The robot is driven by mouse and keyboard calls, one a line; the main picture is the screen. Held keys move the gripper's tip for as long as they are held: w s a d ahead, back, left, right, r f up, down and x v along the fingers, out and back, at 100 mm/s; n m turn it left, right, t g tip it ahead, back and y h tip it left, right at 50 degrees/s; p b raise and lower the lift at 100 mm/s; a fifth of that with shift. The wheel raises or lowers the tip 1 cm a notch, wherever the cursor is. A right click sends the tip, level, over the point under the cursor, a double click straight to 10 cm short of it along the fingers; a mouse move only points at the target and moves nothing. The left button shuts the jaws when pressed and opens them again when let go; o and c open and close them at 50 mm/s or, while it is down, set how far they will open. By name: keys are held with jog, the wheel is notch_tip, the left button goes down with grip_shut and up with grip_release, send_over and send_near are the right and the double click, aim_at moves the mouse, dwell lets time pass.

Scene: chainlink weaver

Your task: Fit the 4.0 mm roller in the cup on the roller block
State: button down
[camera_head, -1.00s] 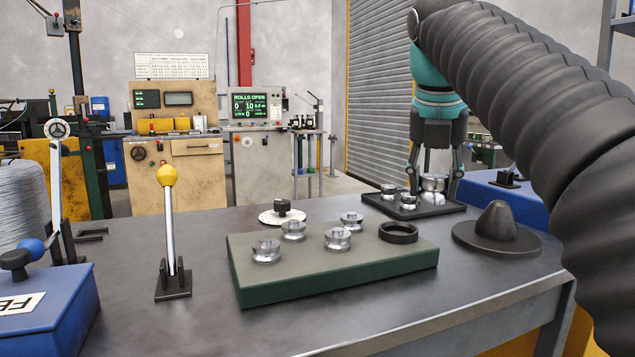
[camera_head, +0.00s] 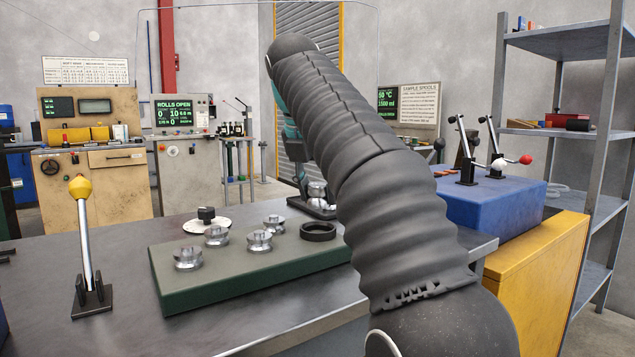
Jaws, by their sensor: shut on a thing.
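The roller block (camera_head: 250,282) is a long green slab on the bench. Several shiny metal rollers stand on its top, one of them at the front left (camera_head: 188,258). A black ring-shaped cup (camera_head: 318,231) is at its right end and looks empty. My gripper (camera_head: 312,185) is behind the block, over a black tray (camera_head: 298,202), mostly hidden by my own arm. It is shut on a shiny roller (camera_head: 317,190) at the tray. Whether the roller touches the tray is hidden. I cannot read any size on the rollers.
A white disc with a black knob (camera_head: 206,221) lies behind the block. A yellow-knobbed lever (camera_head: 82,240) stands at left. A blue box with levers (camera_head: 490,208) is at right, beside a metal shelf (camera_head: 570,130).

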aim_at(315, 207)
jog(key=shift+f, duration=2.85)
jog(key=c, duration=0.5)
grip_release()
jog(key=shift+f, duration=0.1)
jog(key=shift+c, duration=0.2)
jog(key=shift+a, duration=0.1)
jog(key=shift+r, duration=0.25)
jog(key=shift+s+r, duration=0.1)
jog(key=shift+r, duration=0.1)
jog(key=shift+v, duration=3.55)
